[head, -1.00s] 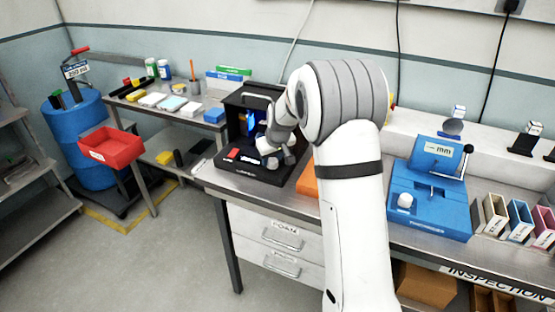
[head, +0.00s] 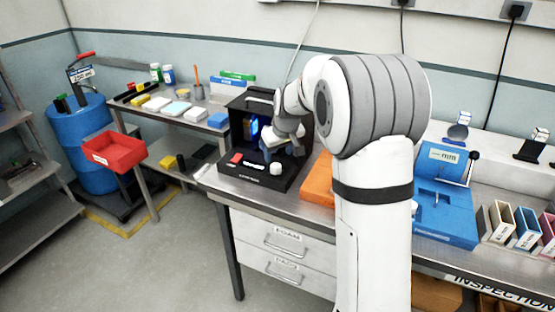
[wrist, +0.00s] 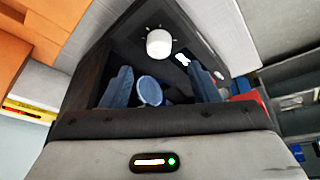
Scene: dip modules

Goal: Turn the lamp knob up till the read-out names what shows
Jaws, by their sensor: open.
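The black lamp box (head: 262,182) stands on the bench with a blue glow (head: 253,128) inside its dark opening. Its white knob (head: 275,168) is on the front ledge, uncovered. The small read-out (head: 253,164) is left of the knob; its text is too small to read. In the wrist view, the knob (wrist: 159,43) and lit read-out (wrist: 182,59) lie beyond my fingertips. My gripper (wrist: 160,84) is open, its blue fingers apart and clear of the knob. A round blue disc (wrist: 150,91) shows between the fingers; I cannot tell what it belongs to.
A red button (head: 236,158) sits left of the read-out. An orange case (head: 318,182) lies right of the box, close to my arm. A blue instrument (head: 445,215) stands farther right. A red bin (head: 115,153) and side table are left, with open floor between.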

